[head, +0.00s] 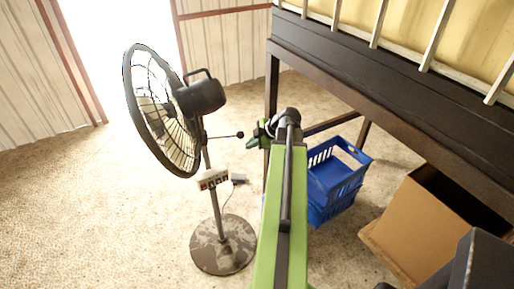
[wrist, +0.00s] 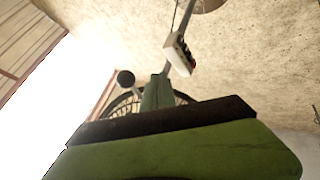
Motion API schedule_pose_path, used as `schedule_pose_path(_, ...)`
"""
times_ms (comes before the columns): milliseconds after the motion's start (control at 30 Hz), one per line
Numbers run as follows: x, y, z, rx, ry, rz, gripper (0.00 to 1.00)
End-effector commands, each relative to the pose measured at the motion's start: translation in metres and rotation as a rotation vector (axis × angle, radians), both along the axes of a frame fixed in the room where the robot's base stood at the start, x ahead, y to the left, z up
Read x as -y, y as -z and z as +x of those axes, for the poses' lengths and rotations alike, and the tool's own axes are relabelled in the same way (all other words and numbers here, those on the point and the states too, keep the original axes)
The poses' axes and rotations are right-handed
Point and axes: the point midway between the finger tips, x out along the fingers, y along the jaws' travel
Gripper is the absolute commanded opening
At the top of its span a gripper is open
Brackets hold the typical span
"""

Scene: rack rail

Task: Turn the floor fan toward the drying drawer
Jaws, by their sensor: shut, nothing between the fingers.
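The floor fan (head: 165,112) stands at left in the head view, its round cage facing left toward the bright opening. A thin rod with a dark knob (head: 240,134) sticks out to the right of its pole. My gripper (head: 255,137) is shut and empty, just right of the knob; whether they touch I cannot tell. In the wrist view my green gripper (wrist: 157,93) covers part of the fan cage (wrist: 125,106), and the dark knob (wrist: 125,78) shows left of it. A dark raised bed with pale slats (head: 400,75) is at upper right; I cannot tell whether it is the drying drawer.
The fan's control box (head: 213,178) and round base (head: 223,245) are below its head. Blue crates (head: 335,180) and a cardboard box (head: 425,225) sit under the dark frame at right. The pale floor left of the fan is clear.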

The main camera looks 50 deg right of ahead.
Motion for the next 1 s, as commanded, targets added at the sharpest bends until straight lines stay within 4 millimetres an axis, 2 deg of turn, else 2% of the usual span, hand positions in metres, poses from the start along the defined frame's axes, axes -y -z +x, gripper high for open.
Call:
schedule_pose_path(33,0.0,0.018,0.008,0.001,-0.001,0.0,0.0)
schedule_pose_path(67,-0.001,0.022,0.012,0.0,0.0,0.0,0.0)
schedule_pose_path(133,0.007,0.009,0.024,0.0,-0.001,-0.001,0.0)
schedule_pose_path(300,0.016,0.005,0.04,0.0,0.001,0.001,0.0)
schedule_pose_path(833,0.018,0.005,0.047,0.0,-0.008,0.0,0.0)
schedule_pose_path(1000,0.015,0.005,0.061,0.0,-0.064,0.001,0.0)
